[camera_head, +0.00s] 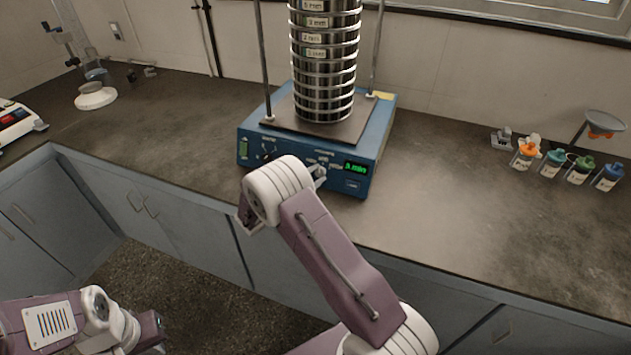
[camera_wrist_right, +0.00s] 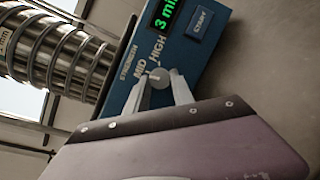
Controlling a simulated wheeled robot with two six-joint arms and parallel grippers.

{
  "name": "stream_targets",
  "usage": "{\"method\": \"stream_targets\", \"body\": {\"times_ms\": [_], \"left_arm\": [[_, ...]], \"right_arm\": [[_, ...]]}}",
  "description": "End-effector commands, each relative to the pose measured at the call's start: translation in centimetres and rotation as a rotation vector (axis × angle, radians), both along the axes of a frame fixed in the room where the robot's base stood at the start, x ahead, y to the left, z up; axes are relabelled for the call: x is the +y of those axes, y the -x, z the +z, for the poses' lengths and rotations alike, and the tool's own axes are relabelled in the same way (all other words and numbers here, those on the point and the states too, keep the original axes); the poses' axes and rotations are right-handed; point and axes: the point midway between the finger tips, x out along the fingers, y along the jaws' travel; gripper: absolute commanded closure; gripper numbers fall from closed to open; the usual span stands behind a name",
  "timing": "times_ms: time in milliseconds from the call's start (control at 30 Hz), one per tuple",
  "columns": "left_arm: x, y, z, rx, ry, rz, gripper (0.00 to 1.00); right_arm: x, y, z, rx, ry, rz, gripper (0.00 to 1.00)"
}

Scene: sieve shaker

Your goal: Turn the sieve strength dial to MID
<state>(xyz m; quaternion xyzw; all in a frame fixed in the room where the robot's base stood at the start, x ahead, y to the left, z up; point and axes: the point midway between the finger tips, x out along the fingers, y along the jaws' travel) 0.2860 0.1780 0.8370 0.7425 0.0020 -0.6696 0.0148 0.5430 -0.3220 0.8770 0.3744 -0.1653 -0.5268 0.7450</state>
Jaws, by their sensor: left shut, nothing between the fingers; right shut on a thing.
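The sieve shaker (camera_head: 258,150) is a blue box on the counter with a stack of steel sieves (camera_head: 324,85). In the right wrist view, the small grey strength dial (camera_wrist_right: 158,78) sits beside the printed words STRENGTH, MID and HIGH. My right gripper (camera_wrist_right: 161,88) is shut on the dial, one finger on each side. In the head view, the right gripper (camera_head: 318,174) is at the box's front face, partly behind my arm. I cannot tell which word the dial points to. My left gripper (camera_head: 152,328) is low at the left, away from the shaker; its fingers are not clear.
A green display (camera_head: 355,168) reads 3 min, with a START button (camera_wrist_right: 203,20) close to the dial. Several small bottles with coloured caps (camera_head: 553,163) stand at the right. A balance (camera_head: 15,118) is at the left. The counter on both sides of the shaker is mostly clear.

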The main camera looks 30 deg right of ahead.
Motion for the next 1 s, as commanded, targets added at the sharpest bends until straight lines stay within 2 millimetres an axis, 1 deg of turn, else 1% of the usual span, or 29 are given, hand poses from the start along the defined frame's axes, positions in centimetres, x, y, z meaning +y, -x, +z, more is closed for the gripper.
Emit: {"method": "stream_targets", "body": {"times_ms": [33, 300, 933, 967, 1000], "left_arm": [[0.0, 0.0, -0.6, 0.000, 0.000, 0.000, 1.00], [0.0, 0.0, -1.5, 0.000, 0.000, 0.000, 1.00], [0.0, 0.0, -1.7, 0.000, 0.000, 0.000, 1.00], [0.0, 0.0, -1.7, 0.000, 0.000, 0.000, 1.00], [0.0, 0.0, -1.7, 0.000, 0.000, 0.000, 1.00]], "right_arm": [[0.0, 0.0, -0.2, -0.021, -0.018, -0.009, 1.00], [0.0, 0.0, -0.1, -0.102, -0.088, -0.049, 1.00], [0.0, 0.0, 0.1, -0.130, -0.113, -0.065, 1.00], [0.0, 0.0, 0.1, -0.130, -0.113, -0.065, 0.69], [0.0, 0.0, 0.1, -0.130, -0.113, -0.065, 0.58]]}}
